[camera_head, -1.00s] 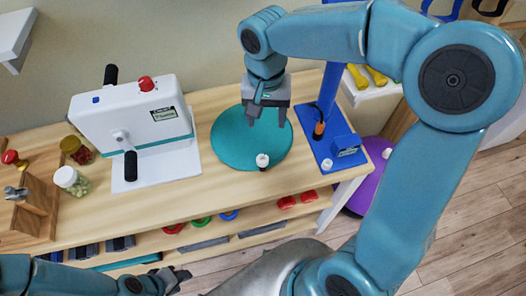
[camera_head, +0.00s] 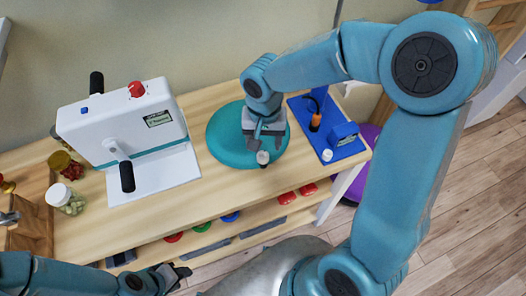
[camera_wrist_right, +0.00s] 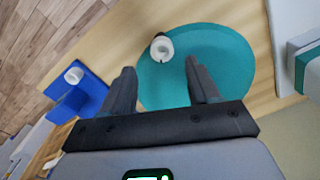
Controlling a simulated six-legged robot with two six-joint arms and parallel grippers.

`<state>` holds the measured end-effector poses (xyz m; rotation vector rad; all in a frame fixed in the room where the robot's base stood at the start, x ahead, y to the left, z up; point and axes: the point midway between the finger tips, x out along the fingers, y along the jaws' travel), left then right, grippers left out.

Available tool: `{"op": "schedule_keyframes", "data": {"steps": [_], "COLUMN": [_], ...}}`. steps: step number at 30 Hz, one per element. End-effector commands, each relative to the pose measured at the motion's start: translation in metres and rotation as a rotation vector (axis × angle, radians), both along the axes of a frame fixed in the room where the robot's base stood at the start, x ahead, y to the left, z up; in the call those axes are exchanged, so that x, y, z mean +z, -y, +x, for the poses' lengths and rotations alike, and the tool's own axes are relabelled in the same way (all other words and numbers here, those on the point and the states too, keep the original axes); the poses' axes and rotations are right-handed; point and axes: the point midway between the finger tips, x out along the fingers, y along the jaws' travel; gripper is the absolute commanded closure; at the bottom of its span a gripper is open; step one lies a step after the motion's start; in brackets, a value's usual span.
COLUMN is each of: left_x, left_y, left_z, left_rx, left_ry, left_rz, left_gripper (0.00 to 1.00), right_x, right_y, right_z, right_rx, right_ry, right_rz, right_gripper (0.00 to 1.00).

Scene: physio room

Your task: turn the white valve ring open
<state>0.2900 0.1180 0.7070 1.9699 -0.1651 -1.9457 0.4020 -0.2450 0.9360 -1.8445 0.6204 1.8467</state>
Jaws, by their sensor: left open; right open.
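A small white ring (camera_head: 263,157) with a dark part under it stands at the front edge of a teal round disc (camera_head: 226,149) on the wooden bench. In the right wrist view the white ring (camera_wrist_right: 162,47) shows beyond and between my fingertips, its opening visible. My right gripper (camera_head: 265,138) is open and empty, just above and behind the ring in the head view. I see no contact. A second white ring-like piece (camera_head: 327,155) sits on a blue stand to the right. My left gripper (camera_head: 182,274) is open and empty, low in front of the bench.
A white crank machine (camera_head: 125,125) with black handles and a red knob stands left on the bench (camera_head: 215,200). Jars (camera_head: 66,197) stand at its left. The blue stand (camera_head: 348,147) with an orange-handled piece is close to the disc's right. Shelves below hold coloured items.

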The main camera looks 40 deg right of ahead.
Motion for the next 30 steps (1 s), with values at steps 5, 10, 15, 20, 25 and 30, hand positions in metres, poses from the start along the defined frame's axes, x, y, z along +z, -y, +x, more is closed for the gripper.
{"op": "schedule_keyframes", "data": {"steps": [5,10,15,20,25,30], "left_x": [-0.001,-0.002,-0.002,-0.002,-0.002,-0.002], "left_y": [0.0,0.0,0.0,0.0,0.0,0.0], "left_z": [0.0,0.0,0.0,0.0,0.0,0.0], "left_rx": [0.001,0.0,0.0,0.0,0.0,0.0], "left_ry": [0.0,0.0,0.0,0.0,0.0,0.0], "left_rz": [0.0,0.0,0.0,0.0,0.0,0.0], "left_gripper": [0.57,0.57,0.57,0.57,0.57,0.57], "right_x": [-0.037,-0.056,-0.061,-0.061,-0.061,-0.061], "right_y": [-0.001,-0.001,-0.002,-0.002,-0.002,-0.002], "right_z": [0.0,0.001,0.002,0.002,0.002,0.002], "right_rx": [-0.001,-0.003,-0.003,-0.003,-0.003,-0.002], "right_ry": [-0.005,-0.002,0.001,0.001,0.001,0.001], "right_rz": [0.001,0.0,0.001,0.001,0.001,0.001], "right_gripper": [0.4,0.4,0.4,0.4,0.85,0.96]}}
